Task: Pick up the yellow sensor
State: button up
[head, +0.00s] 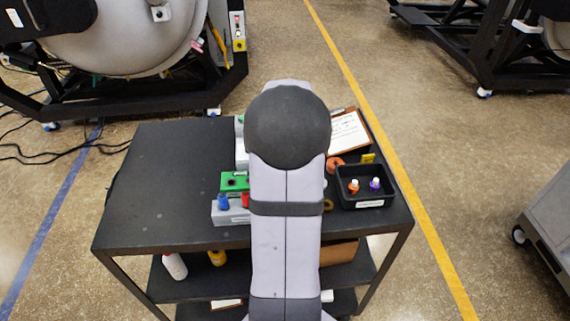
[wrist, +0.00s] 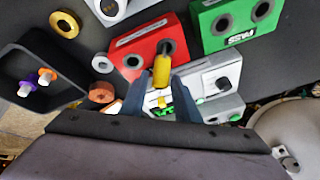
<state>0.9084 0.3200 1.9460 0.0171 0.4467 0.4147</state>
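The yellow sensor (wrist: 161,70) shows in the wrist view as a small yellow cylinder in front of a red box (wrist: 140,50), with its far end at one of the box's dark round holes. My gripper (wrist: 161,86) points at it, with one dark finger on each side and gaps between the fingers and the sensor. It appears open. In the head view my arm hides the fingers, the red box and this sensor.
A black tray (head: 345,199) holds an orange sensor (head: 354,186) and a purple sensor (head: 375,184). A green box (head: 235,182) and a grey block (head: 232,217) stand left of my arm. Loose rings lie near the tray. The cart's left top (head: 165,190) is clear.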

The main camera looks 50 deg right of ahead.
jog(key=shift+d+f, duration=0.1)
jog(key=shift+f, duration=0.15)
grip_shut()
